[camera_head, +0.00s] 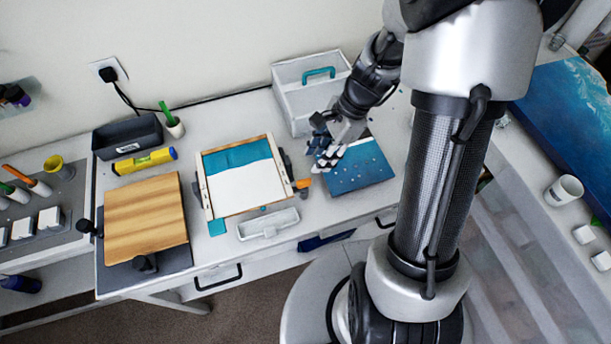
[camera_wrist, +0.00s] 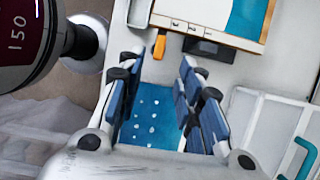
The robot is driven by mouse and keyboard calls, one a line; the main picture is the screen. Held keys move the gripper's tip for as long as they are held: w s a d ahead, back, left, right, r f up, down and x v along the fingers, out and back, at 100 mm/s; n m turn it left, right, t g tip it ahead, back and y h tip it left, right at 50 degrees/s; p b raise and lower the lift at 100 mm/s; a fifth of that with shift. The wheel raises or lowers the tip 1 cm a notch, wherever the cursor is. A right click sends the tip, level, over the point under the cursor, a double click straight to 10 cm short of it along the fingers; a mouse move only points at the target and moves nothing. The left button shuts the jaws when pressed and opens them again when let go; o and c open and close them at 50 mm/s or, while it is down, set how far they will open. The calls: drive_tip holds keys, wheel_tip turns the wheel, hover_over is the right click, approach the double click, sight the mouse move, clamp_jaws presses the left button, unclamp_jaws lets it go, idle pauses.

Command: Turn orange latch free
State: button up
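The orange latch (camera_head: 302,183) sits at the right edge of the white and teal framed panel (camera_head: 245,188). In the wrist view the orange latch (camera_wrist: 159,46) shows just beyond the fingertips, at the edge of the panel's frame. My gripper (camera_head: 327,155) is above the blue board with white dots (camera_head: 362,178), up and to the right of the latch in the head view. In the wrist view my gripper (camera_wrist: 160,66) has its fingers wide apart with nothing between them. It is apart from the latch. No part of the latch is visibly hidden.
A white caddy with a teal handle (camera_head: 307,95) stands behind my gripper. A white tray (camera_head: 268,223) lies in front of the panel. A wooden board (camera_head: 145,218), a yellow level (camera_head: 145,161) and a dark bin (camera_head: 127,137) are left of it.

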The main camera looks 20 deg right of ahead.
sight(304, 181)
drive_tip(key=b+x, duration=0.2)
drive_tip(key=x, duration=0.8)
clamp_jaws()
